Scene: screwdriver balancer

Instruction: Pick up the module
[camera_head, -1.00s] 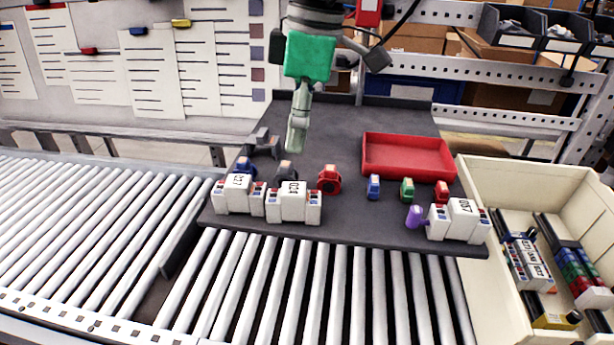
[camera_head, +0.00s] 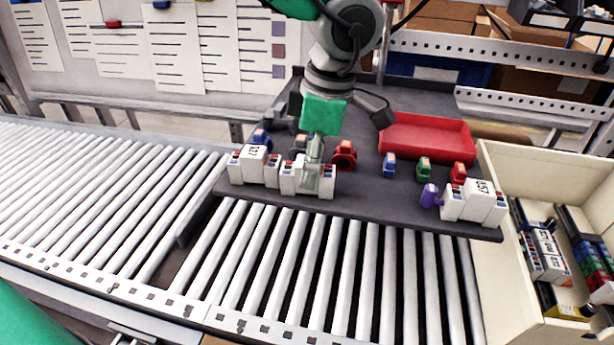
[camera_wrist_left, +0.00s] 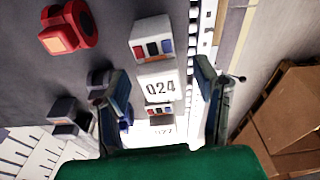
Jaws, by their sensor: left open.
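The white module labelled 024 (camera_head: 289,180) stands near the front edge of the dark board, with blue and red blocks at its ends. In the left wrist view this module (camera_wrist_left: 158,86) lies between the two fingers. My left gripper (camera_head: 312,180) is open and points down over the module, hiding its middle in the head view. In the left wrist view the open left gripper (camera_wrist_left: 160,78) has one finger on each side of the module, and contact cannot be told. My right gripper is not in view.
Another white module (camera_head: 253,163) stands close on the left, and module 057 (camera_head: 473,200) stands at the right. A red connector (camera_head: 345,155) is close behind. A red tray (camera_head: 428,138) sits on the board (camera_head: 385,212). A cream bin (camera_head: 497,215) is at the right.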

